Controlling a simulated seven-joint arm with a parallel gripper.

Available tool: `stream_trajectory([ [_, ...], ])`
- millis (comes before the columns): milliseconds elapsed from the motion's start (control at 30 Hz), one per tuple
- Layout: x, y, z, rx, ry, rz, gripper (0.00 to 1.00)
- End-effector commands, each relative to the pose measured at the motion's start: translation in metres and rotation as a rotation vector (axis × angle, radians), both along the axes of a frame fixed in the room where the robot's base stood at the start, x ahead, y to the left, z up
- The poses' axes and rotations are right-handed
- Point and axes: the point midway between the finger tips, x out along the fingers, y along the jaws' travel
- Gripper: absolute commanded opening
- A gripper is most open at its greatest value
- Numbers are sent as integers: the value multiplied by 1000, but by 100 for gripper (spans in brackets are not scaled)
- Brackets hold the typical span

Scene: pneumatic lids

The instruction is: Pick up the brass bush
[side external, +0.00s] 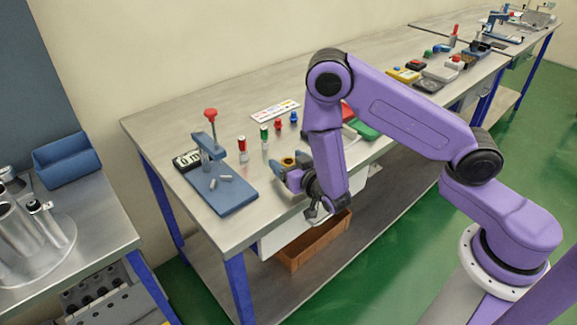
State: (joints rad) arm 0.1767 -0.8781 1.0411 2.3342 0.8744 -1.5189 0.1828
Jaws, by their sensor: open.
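A small brass-coloured ring, which looks like the brass bush (288,161), shows near the front of the bench, just left of my wrist. It seems to sit on or in a dark block, but it is too small to be sure.
A blue base plate (236,196) with a red-knobbed press (208,143) stands left, small metal pins on it. Red (242,150), green (264,138) and blue (293,118) capped items stand behind. A green tray (364,130) lies behind my arm. The bench's back left is clear.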

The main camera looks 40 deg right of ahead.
Motion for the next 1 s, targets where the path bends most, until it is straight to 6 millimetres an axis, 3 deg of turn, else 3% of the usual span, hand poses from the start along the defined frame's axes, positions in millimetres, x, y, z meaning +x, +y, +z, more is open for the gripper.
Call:
stream_trajectory([
  [267,4,-1,-1,-1,0,0,70],
  [333,4,-1,-1,-1,0,0,54],
  [467,3,-1,-1,-1,0,0,12],
  [500,3,-1,-1,-1,0,0,6],
  [1000,4,0,10,2,-2,0,6],
])
